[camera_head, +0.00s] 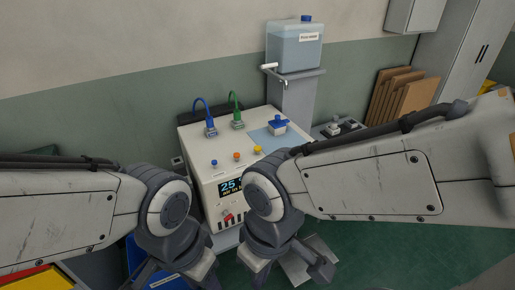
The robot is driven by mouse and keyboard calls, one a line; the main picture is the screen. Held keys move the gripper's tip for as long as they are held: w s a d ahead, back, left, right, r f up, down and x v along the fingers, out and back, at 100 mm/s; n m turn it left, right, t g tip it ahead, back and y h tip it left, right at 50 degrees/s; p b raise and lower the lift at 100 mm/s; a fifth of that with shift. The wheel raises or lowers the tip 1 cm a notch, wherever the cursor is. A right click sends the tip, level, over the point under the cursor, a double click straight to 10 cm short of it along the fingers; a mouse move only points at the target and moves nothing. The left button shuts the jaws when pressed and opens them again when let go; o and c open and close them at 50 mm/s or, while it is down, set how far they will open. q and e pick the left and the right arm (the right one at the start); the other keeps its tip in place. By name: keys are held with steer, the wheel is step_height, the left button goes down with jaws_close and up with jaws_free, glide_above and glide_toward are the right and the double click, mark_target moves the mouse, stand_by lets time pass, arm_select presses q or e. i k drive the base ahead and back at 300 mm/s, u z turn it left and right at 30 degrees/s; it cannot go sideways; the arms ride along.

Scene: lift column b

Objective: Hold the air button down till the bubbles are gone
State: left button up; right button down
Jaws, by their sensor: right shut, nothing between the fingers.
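I cannot read which one is the air button. Its front has a lit display (230,186), partly behind my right wrist, and a red part (228,216) lower down. No bubbles can be made out. My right gripper (262,278) is shut and empty, pointing down in front of the machine, apart from the top buttons. My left gripper (183,281) is at the bottom edge, left of it; its fingertips are cut off.
A clear tank of bluish liquid (296,50) stands on a grey pedestal (292,98) behind. Cardboard (400,98) leans at right. Green floor (365,250) is open at right.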

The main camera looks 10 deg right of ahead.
mark_target(258, 148)
steer(key=u, duration=0.6)
steer(key=i, duration=0.95)
steer(key=z, duration=1.2)
